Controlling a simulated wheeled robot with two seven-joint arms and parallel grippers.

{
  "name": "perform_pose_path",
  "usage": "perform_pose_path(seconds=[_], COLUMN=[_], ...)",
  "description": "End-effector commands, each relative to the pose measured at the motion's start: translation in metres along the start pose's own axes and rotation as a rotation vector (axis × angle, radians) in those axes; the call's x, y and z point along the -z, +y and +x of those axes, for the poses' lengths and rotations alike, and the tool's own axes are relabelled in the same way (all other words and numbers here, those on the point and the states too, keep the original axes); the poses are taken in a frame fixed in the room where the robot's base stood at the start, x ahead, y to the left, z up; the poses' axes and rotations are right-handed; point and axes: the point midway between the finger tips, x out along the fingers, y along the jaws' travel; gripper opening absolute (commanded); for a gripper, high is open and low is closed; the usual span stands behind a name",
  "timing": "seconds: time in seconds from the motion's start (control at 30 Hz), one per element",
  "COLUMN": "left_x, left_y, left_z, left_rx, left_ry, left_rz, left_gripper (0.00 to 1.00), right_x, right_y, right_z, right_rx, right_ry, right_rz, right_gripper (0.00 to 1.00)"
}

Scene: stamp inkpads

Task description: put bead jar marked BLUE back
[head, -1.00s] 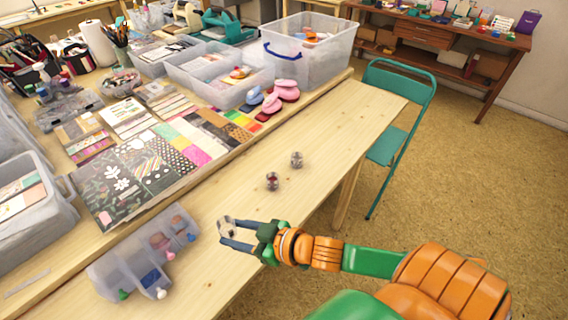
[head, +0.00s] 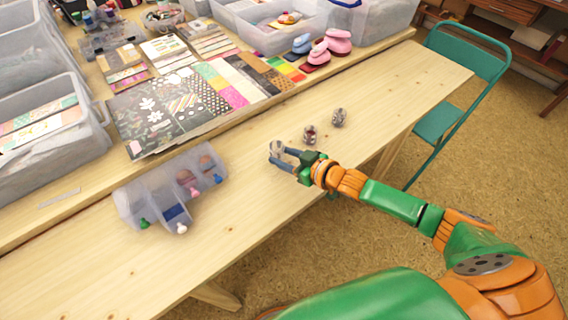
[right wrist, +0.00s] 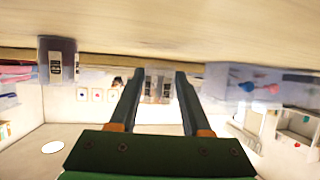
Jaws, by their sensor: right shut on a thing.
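My right gripper (head: 283,157) is shut on a small clear jar (head: 277,148). The jar also shows between the fingers in the right wrist view (right wrist: 158,85). Its label is too small to read, and I cannot tell whether it touches the table. A clear compartment box (head: 128,203) stands to the left on the table, with coloured contents and small green, white and pink knobs. Two more small jars, a nearer one with dark red contents (head: 310,134) and a farther one (head: 339,117), stand right of the held jar. My left gripper is not in view.
Patterned paper sheets (head: 160,114), pink and blue punches (head: 338,42) and clear bins (head: 50,110) fill the back of the table (head: 120,270). The table front between box and held jar is bare. A green chair (head: 445,120) stands beyond the right edge.

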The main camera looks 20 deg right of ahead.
Motion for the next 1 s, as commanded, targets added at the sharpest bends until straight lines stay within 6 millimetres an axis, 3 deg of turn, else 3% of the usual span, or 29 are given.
perform_pose_path(seconds=[0.03, 0.1, 0.43, 0.47, 0.57, 0.87, 1.0], left_x=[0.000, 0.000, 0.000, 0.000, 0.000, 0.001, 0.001], left_y=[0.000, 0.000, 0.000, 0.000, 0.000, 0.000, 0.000], left_z=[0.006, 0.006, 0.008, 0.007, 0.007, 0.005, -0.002], left_rx=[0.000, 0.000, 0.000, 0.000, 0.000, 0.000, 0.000], left_ry=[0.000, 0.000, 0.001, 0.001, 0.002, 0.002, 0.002], left_rz=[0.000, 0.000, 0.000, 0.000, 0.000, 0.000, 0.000], left_gripper=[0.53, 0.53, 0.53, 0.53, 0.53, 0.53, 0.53], right_x=[-0.012, -0.017, -0.019, -0.019, -0.018, -0.016, -0.015], right_y=[-0.001, -0.001, -0.001, -0.001, -0.001, -0.001, -0.001], right_z=[0.004, 0.006, 0.007, 0.007, 0.007, 0.006, -0.010], right_rx=[0.000, 0.001, 0.001, 0.001, 0.001, 0.001, 0.000], right_ry=[-0.002, -0.002, -0.001, -0.001, -0.001, -0.001, -0.004], right_rz=[0.003, 0.001, 0.000, 0.000, 0.000, 0.000, 0.003], right_gripper=[0.00, 0.00, 0.00, 0.53, 0.78, 0.78, 0.78])
